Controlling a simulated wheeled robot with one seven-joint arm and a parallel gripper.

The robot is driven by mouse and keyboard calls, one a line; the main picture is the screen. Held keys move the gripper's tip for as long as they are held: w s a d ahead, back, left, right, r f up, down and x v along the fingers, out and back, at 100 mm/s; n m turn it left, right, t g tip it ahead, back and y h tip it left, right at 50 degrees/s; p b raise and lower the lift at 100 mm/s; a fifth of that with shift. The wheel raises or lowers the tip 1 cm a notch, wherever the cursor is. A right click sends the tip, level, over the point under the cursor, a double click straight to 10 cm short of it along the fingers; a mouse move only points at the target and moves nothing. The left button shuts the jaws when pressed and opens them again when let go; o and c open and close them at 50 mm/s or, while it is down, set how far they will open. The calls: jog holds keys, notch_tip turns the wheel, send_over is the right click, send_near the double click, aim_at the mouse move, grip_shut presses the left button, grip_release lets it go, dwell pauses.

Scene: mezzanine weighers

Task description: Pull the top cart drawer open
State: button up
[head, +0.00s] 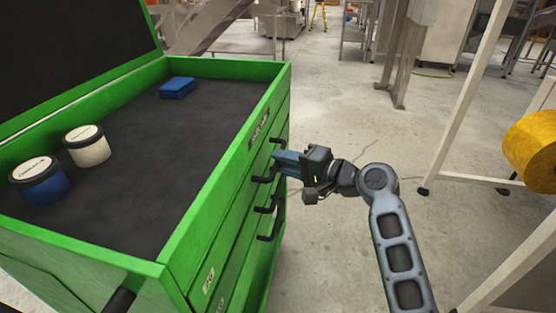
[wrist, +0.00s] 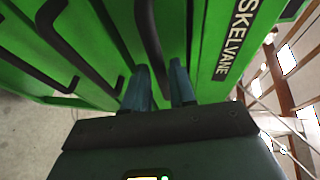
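The green cart (head: 222,185) stands at the left, with its drawer fronts on the right-hand face. The top drawer looks shut, flush with the fronts below. Its black bar handle (head: 263,179) is partly hidden behind my gripper (head: 284,160). In the wrist view, the handle (wrist: 149,35) runs down into the gap between the blue fingertips of my gripper (wrist: 160,82). The fingers are apart, one on each side of the bar; I cannot tell whether they touch it.
Lower handles (head: 268,210) sit just below. On the cart's dark top are a blue tub (head: 43,187), a white tub (head: 90,150) and a blue block (head: 177,88). A white frame (head: 462,100) with a yellow roll (head: 533,150) stands right. The floor between is clear.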

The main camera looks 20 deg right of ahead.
jog(key=shift+x, duration=1.1)
grip_shut()
